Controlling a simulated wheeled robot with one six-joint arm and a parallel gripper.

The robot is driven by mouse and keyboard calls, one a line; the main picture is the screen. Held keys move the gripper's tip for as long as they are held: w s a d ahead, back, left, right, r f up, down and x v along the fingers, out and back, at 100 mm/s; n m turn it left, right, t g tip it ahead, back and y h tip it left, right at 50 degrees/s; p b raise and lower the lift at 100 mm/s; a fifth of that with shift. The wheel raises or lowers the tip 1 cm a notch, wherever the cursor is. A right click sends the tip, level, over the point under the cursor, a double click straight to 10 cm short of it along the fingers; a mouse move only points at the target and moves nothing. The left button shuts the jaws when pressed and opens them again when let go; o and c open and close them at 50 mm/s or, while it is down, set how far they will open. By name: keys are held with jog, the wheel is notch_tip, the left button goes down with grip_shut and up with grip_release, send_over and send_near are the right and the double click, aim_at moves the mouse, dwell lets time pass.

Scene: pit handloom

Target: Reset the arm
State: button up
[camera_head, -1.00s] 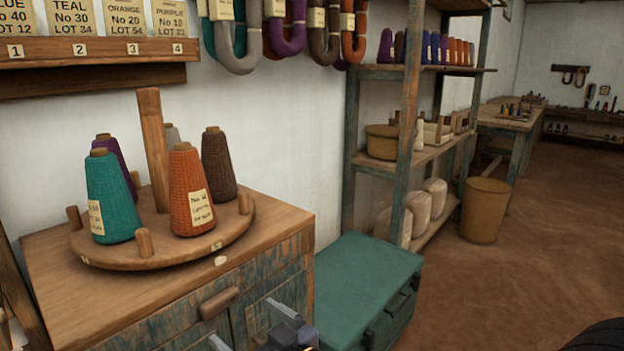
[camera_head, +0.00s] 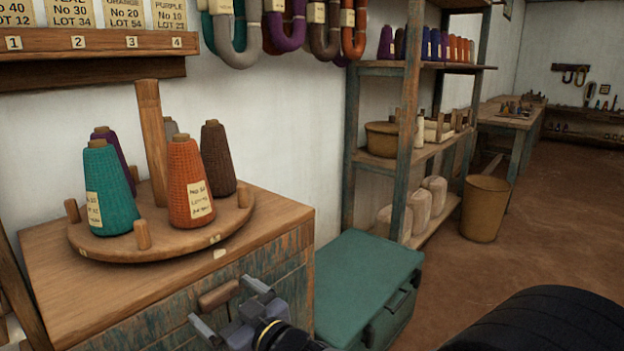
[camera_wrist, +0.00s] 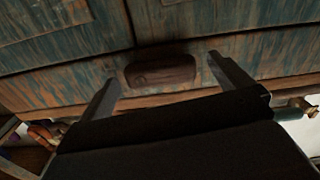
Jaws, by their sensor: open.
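My gripper (camera_head: 232,308) is open and empty at the bottom of the head view, in front of the weathered wooden cabinet (camera_head: 262,268). The cabinet's wooden drawer handle (camera_head: 218,294) shows just beyond the fingers. In the wrist view my gripper's two fingers (camera_wrist: 172,80) are spread apart, and the handle (camera_wrist: 160,72) appears between them against the blue-green painted front. I cannot tell whether the fingers touch the cabinet. My arm comes in from the bottom right.
A round wooden carousel (camera_head: 160,245) with teal (camera_head: 110,190), orange (camera_head: 190,182) and other yarn cones stands on the cabinet. A green chest (camera_head: 365,280) sits close right of it. Shelves (camera_head: 410,150) and a bin (camera_head: 484,208) stand behind. Brown floor at right is open.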

jog(key=n, duration=0.2)
jog(key=f+n+b, duration=0.1)
jog(key=n, duration=0.1)
jog(key=shift+w+d, duration=0.1)
jog(key=shift+w, duration=0.05)
jog(key=d+n, duration=0.1)
jog(key=n, duration=0.3)
jog(key=d+n, duration=0.1)
jog(key=n, duration=0.3)
jog(key=f+n, duration=0.1)
jog(key=n, duration=0.3)
jog(key=shift+d+n+b, duration=0.3)
jog(key=shift+d, duration=0.1)
